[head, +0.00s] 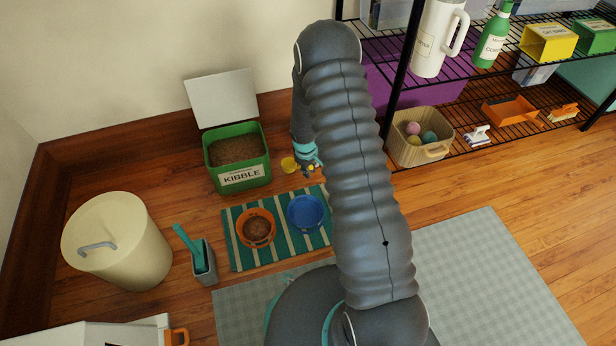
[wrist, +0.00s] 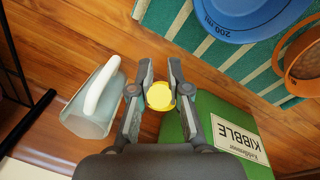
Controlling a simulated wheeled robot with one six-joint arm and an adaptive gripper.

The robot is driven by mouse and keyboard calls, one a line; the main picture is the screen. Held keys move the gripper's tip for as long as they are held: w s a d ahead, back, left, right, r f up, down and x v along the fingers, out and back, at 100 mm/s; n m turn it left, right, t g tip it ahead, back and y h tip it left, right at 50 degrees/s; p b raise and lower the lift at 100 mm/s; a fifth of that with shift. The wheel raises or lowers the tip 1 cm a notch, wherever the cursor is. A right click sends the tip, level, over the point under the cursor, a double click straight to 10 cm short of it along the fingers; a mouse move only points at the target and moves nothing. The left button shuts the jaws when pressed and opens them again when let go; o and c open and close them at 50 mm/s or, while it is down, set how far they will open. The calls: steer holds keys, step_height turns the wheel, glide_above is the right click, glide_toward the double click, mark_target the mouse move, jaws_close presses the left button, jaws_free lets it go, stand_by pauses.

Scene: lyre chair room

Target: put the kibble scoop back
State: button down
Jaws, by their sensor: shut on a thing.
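My gripper (wrist: 159,95) is shut on a small yellow thing, which I take to be the kibble scoop (wrist: 159,97). Only a rounded yellow part shows between the fingertips in the wrist view. In the head view a yellow cup-like part of the scoop (head: 289,164) shows beside my gripper (head: 309,168), just right of the green kibble bin (head: 241,178). The bin is full of brown kibble, and its white lid (head: 221,98) stands open against the wall. The bin also shows at the lower right in the wrist view (wrist: 197,119). The scoop is outside the bin.
An orange bowl of kibble (head: 257,240) and a blue bowl (head: 306,222) stand on a striped mat (head: 240,260). A translucent jug with a white handle (wrist: 90,115) is left of my fingers. A black shelf (head: 395,85) stands right; a cream bin (head: 140,255) stands left.

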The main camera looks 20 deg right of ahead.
steer(key=shift+f+b, duration=0.3)
steer(key=shift+f, duration=1.35)
steer(key=shift+f, duration=0.15)
steer(key=c, duration=1.1)
jaws_free()
steer(key=shift+c, duration=0.2)
